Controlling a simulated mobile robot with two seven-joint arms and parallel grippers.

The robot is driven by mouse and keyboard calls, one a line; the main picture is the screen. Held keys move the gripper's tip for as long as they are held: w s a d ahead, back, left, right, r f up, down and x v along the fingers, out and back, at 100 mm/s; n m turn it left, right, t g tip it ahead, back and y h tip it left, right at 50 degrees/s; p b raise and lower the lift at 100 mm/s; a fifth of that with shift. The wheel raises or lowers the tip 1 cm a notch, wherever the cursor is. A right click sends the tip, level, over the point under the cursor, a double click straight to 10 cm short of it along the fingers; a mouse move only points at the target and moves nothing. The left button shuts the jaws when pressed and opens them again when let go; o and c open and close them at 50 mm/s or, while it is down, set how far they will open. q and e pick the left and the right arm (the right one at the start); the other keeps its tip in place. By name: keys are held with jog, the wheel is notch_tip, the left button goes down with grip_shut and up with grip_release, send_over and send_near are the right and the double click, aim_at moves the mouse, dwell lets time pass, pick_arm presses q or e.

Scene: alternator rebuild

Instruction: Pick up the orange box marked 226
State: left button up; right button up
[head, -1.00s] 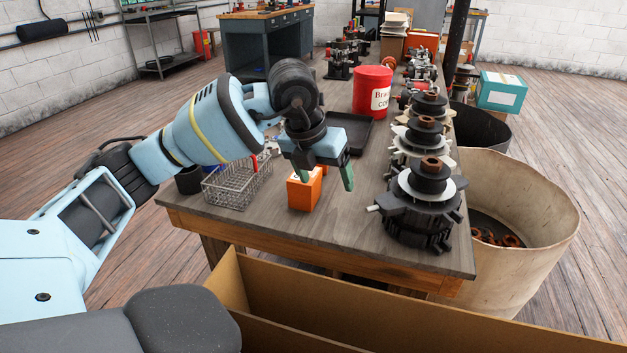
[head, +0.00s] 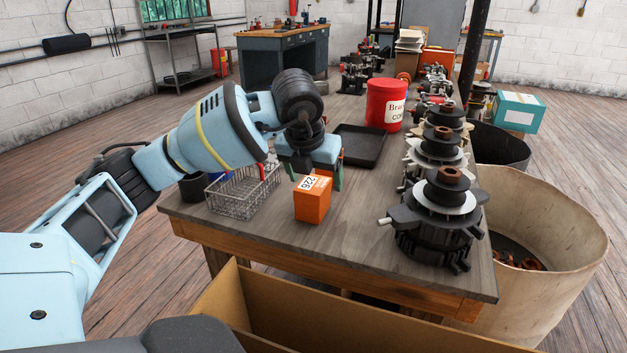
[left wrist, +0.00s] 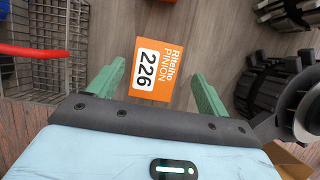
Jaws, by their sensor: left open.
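The orange box (head: 312,205), with a white label reading 226, stands upright on the near part of the wooden workbench. My left gripper (head: 310,180) is open and empty at the box's far side, near its top. In the left wrist view the box (left wrist: 170,70) shows between the two green fingers of the left gripper (left wrist: 158,68), with a gap on each side. I cannot tell how far the fingertips are above the box's top. My right gripper is not in view.
A wire basket (head: 240,198) stands left of the box. A black tray (head: 362,146) and a red bucket (head: 384,105) are behind it. Several alternator parts (head: 437,225) line the bench's right side. The bench (head: 360,225) is clear between box and parts.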

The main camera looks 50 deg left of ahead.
aim_at(313, 184)
pick_arm(q)
jog(key=x, duration=0.4)
jog(key=shift+s+a+b, duration=0.25)
jog(key=shift+s+b, duration=0.15)
jog(key=shift+w+f, duration=0.25)
jog(key=shift+f, duration=0.3)
jog(key=c, duration=1.1)
notch_tip(313, 184, up, 10)
jog(key=shift+r+p, duration=0.1)
jog(key=shift+p, duration=0.85)
jog(key=shift+c, duration=0.2)
